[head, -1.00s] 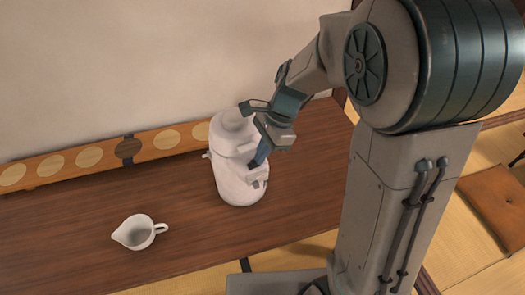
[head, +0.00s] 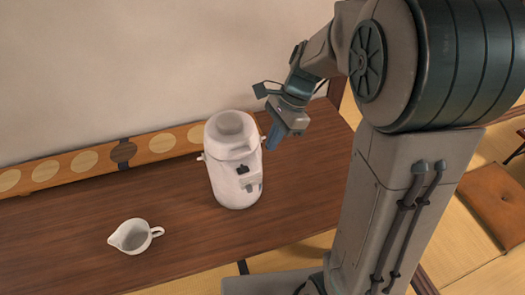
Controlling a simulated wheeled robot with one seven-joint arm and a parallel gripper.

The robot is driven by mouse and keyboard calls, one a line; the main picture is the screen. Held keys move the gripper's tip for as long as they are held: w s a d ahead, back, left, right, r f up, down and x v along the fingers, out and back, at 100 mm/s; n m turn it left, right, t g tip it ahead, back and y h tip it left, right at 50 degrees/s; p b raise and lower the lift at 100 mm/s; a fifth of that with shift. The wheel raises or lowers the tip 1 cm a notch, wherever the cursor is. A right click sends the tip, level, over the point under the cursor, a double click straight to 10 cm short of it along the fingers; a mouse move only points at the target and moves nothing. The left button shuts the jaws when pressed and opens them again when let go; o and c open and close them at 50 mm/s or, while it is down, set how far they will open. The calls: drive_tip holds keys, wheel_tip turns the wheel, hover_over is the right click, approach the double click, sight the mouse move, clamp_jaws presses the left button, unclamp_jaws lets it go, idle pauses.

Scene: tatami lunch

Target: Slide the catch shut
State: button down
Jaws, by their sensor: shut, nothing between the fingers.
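A white lidded canister (head: 235,165) stands upright on the dark wooden table. On its front is a light plate with a small dark catch (head: 242,169) and a grey piece (head: 252,187) lower down. The catch is too small to tell whether it is slid shut. My gripper (head: 271,142) is shut and empty, up and to the right of the canister's front in the picture. A gap shows between the gripper and the catch plate.
A white pitcher (head: 135,236) stands at the left front of the table (head: 190,222). A wooden strip with round inlays (head: 82,161) runs along the wall behind. The table right of the canister is clear.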

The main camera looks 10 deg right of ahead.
drive_tip(key=v, duration=0.6)
drive_tip(key=shift+a, duration=0.15)
drive_tip(key=shift+s, duration=0.1)
drive_tip(key=s+d+n+t+h, duration=0.2)
drive_tip(key=s+n, duration=0.5)
drive_tip(key=s+d+f+n+t+h, duration=0.1)
drive_tip(key=s+d+n+t+h, duration=0.1)
drive_tip(key=s+n, duration=0.5)
drive_tip(key=shift+s+d+t, duration=0.3)
drive_tip(key=shift+d+t, duration=0.1)
idle(1.4)
